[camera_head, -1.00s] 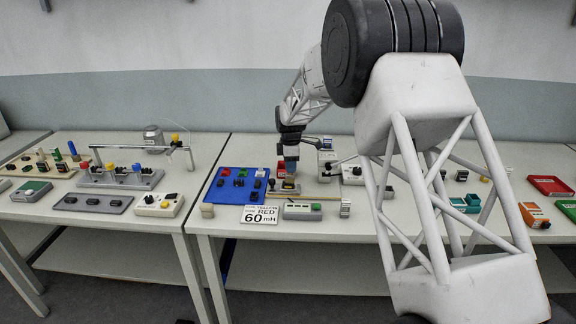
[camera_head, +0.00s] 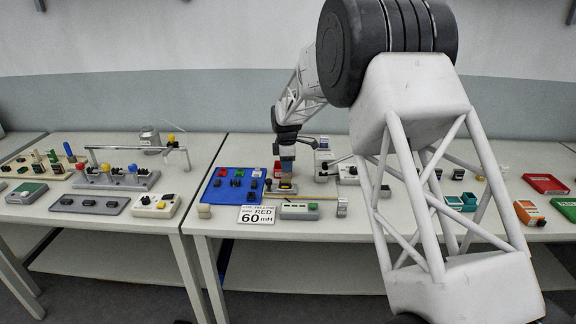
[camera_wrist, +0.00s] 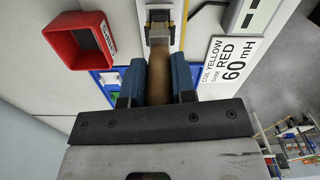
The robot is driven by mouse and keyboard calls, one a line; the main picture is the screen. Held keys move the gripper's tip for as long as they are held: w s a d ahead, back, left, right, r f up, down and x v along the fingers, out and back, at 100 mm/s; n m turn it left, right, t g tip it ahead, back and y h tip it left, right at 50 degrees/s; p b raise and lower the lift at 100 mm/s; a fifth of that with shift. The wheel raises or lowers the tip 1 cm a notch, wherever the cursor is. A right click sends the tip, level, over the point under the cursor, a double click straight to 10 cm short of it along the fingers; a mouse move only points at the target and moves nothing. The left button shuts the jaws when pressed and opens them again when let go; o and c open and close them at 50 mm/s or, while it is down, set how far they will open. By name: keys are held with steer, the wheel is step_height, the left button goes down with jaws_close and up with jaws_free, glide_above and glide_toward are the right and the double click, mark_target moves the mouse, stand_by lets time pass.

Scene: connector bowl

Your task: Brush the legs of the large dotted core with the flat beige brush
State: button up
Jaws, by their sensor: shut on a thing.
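My gripper (camera_wrist: 158,85) is shut on the flat beige brush (camera_wrist: 158,72); its two blue fingers press on either side of the brush's brown handle. The brush's far end meets a small dark piece (camera_wrist: 158,31) with yellowish edges on a pale strip in the wrist view; whether they touch is unclear. This may be the large dotted core, but I cannot make out dots or legs. In the head view my gripper (camera_head: 287,158) points down just above the small yellow-and-dark piece (camera_head: 281,186), right of the blue tray.
The blue tray (camera_head: 222,195) holds several coloured and black parts. A red open box (camera_wrist: 77,42) stands close to my gripper's left in the wrist view. A "RED 60 mH" card (camera_head: 257,217) and a grey box (camera_head: 299,210) lie in front.

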steer(key=shift+a, duration=0.65)
steer(key=shift+a+r, duration=0.1)
steer(key=shift+a, duration=0.1)
steer(key=shift+d, duration=0.4)
steer(key=shift+d, duration=0.7)
steer(key=shift+d, duration=0.1)
stand_by(0.5)
steer(key=shift+r, duration=4.45)
steer(key=shift+f, duration=0.15)
